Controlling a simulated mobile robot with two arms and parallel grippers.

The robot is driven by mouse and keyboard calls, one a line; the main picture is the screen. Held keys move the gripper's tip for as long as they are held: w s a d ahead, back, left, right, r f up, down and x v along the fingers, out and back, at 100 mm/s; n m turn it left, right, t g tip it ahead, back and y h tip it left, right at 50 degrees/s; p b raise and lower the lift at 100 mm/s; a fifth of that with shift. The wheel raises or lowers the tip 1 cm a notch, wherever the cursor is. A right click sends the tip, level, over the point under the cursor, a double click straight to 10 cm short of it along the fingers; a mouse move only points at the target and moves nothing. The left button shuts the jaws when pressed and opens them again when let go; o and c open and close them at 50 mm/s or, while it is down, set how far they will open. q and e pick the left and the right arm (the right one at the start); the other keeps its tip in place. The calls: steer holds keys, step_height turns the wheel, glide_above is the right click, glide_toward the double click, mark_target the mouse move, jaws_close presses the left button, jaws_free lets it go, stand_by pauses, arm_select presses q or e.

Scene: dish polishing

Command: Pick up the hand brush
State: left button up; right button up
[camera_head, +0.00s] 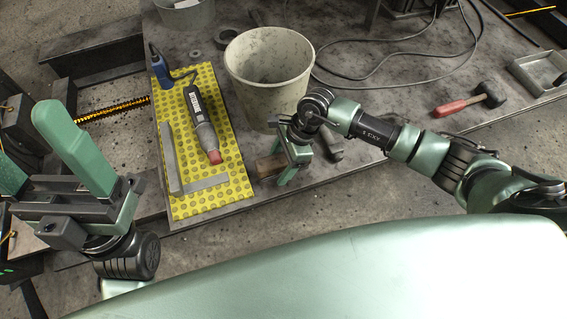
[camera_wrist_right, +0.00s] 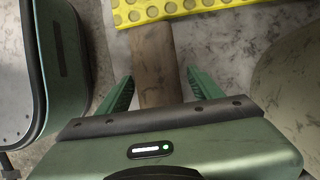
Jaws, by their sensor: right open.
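A brown wooden piece, apparently the hand brush's handle (camera_head: 268,165), lies at the front of the workbench, just right of the yellow mat. In the right wrist view the handle (camera_wrist_right: 153,60) runs away from me between the fingers, up to the mat's edge. No bristles can be made out. My right gripper (camera_wrist_right: 160,88) is open, with one finger on each side of the handle; I cannot tell whether either touches it. In the head view the right gripper (camera_head: 288,172) partly covers the brush. My left gripper (camera_head: 85,165) is at the far left, away from the brush; its jaw state is unclear.
A grey bucket (camera_head: 268,70) stands close behind my right gripper. The yellow dotted mat (camera_head: 232,150) holds a dark power tool (camera_head: 203,120), a blue tool (camera_head: 160,68) and grey metal bars (camera_head: 205,184). A red-handled mallet (camera_head: 470,102) and a metal tray (camera_head: 540,72) lie at right.

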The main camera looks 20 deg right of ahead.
steer(key=shift+f, duration=0.25)
stand_by(0.3)
jaws_close()
steer(key=shift+r, duration=0.1)
